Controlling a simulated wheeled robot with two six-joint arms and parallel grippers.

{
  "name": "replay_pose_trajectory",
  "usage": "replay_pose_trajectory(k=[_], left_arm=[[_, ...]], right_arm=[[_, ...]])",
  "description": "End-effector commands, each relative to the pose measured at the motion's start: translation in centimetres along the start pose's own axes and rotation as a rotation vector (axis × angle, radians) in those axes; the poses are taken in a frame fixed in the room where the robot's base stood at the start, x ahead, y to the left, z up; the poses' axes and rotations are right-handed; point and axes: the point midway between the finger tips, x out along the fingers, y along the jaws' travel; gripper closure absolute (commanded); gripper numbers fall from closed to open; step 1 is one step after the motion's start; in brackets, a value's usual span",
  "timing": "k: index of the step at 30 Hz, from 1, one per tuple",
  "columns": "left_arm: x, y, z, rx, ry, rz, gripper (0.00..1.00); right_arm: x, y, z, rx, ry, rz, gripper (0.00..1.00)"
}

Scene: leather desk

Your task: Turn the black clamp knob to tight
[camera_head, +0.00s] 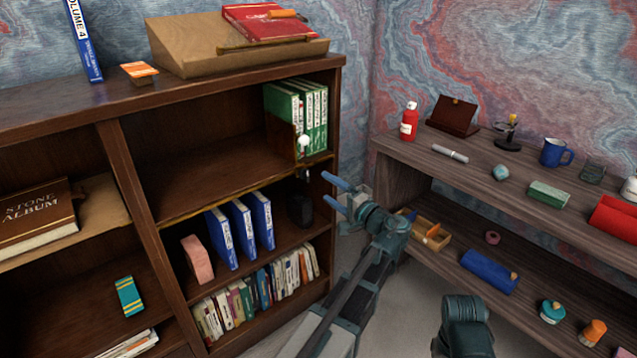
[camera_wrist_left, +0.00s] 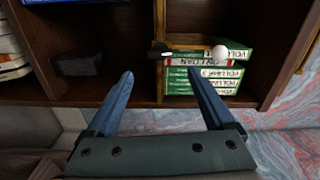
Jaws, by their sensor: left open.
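A small black part that looks like the clamp knob (camera_wrist_left: 159,49) sits at the front edge of a bookcase shelf in the left wrist view, ahead of my fingers. In the head view a small dark and pale clamp-like piece (camera_head: 304,173) is at that shelf edge, below a white ball (camera_head: 304,141); its details are too small to tell. My left gripper (camera_head: 326,190) is open and empty, its blue fingers pointing at the bookcase, to the right of and slightly below the piece. Its fingers are spread wide in the wrist view (camera_wrist_left: 161,75), apart from the knob.
Green volumes (camera_head: 311,115) stand behind the shelf edge. A dark box (camera_head: 299,209) and blue binders (camera_head: 242,226) are on the shelf below. A wooden side shelf (camera_head: 480,185) with several small objects stands to the right of my left arm.

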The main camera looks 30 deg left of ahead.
Motion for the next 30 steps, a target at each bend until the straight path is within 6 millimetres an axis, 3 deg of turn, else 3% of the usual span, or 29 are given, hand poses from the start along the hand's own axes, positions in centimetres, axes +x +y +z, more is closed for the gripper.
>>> replay_pose_trajectory(k=[3,10,30], left_arm=[[-2.6,0.0,0.0,0.0,0.003,0.0,0.12],[-5.4,0.0,0.0,0.0,0.002,0.0,0.12],[-6.2,0.2,0.1,-0.002,-0.002,0.011,0.12]], right_arm=[[0.0,0.0,0.0,0.0,0.0,0.0,0.5],[0.0,0.0,0.0,0.0,0.0,0.0,0.5],[0.0,0.0,0.0,0.0,0.0,0.0,0.5]])
